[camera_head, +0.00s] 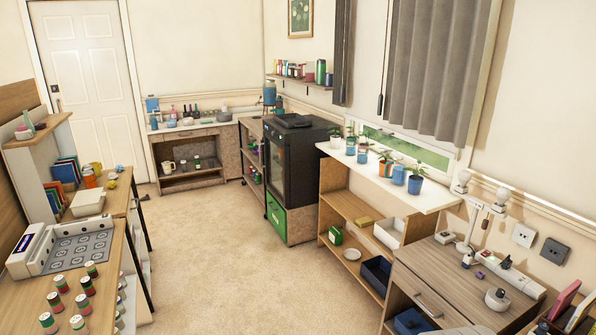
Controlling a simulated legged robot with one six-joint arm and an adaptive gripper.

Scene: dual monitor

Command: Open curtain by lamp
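A grey pleated curtain (436,65) hangs over the window at the upper right. A narrow darker curtain strip (343,50) hangs at the window's left side. Between them a thin cord with a dark pull (380,103) hangs down. A strip of the window (408,148) shows green below the grey curtain. A white lamp (472,222) with round bulbs stands on the wooden cabinet to the right, below the curtain's right edge. My gripper is not in view.
A white-topped shelf (437,197) with several potted plants stands under the window. The wooden cabinet (430,262) carries a power strip (512,271). A black machine (296,165) stands farther back. Cluttered desks line the left. The carpet (235,250) between is clear.

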